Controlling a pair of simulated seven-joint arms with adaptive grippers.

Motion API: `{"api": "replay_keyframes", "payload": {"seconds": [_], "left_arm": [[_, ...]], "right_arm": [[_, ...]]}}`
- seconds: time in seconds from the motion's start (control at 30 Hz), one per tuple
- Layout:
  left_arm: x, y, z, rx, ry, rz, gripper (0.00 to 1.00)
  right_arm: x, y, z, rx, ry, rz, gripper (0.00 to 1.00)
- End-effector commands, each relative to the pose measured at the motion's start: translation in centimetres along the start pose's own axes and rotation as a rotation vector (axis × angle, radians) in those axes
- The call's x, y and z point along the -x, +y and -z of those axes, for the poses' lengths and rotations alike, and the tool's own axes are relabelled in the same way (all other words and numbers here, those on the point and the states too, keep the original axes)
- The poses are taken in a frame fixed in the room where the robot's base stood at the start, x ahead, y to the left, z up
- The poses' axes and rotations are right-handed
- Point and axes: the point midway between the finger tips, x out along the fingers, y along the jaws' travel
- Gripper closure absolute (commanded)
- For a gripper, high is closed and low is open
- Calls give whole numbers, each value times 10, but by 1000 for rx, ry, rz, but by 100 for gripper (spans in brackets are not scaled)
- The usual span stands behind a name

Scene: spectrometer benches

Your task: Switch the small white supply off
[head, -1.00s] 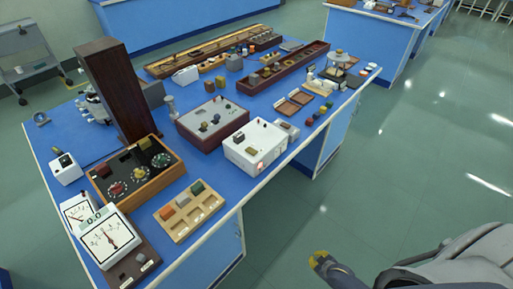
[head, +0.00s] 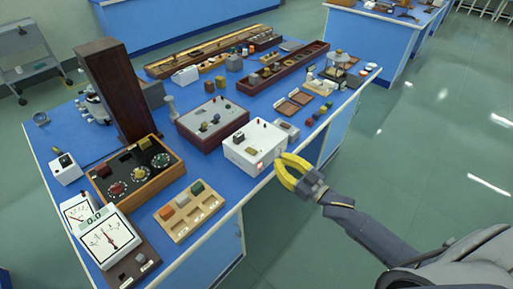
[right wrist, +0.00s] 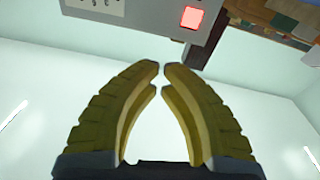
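The white supply (head: 256,143) is a white box with knobs on its top, at the front right edge of the blue bench. Its red switch (head: 261,165) glows on the front face. In the right wrist view the lit red switch (right wrist: 191,17) is at the top, beyond the fingertips. My right gripper (head: 278,166) has yellow fingers and is just off the bench edge, to the right of the switch and apart from it. Its fingertips (right wrist: 161,67) nearly meet, with nothing between them. My left gripper is not in view.
A dark red-sided box (head: 213,123) stands beside the supply, and a small grey box (head: 287,130) is on its other side. A wooden tray (head: 191,211) with coloured blocks lies to the left. The floor space in front of the bench (head: 330,255) is clear.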

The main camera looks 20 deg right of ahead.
Motion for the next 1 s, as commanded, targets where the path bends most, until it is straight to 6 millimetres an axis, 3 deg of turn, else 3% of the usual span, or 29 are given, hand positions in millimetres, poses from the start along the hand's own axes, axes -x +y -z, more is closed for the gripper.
{"api": "replay_keyframes", "payload": {"seconds": [0.03, 0.17, 0.73, 1.0], "left_arm": [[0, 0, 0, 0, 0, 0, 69], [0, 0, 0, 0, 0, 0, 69], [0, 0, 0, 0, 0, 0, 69], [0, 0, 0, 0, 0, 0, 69]], "right_arm": [[-1, -7, 14, -19, 31, 13, 100], [-2, -17, 38, -74, 85, 37, 100], [-4, -16, 38, -114, 92, 39, 100], [-30, -16, 42, -112, 94, 40, 100]]}}
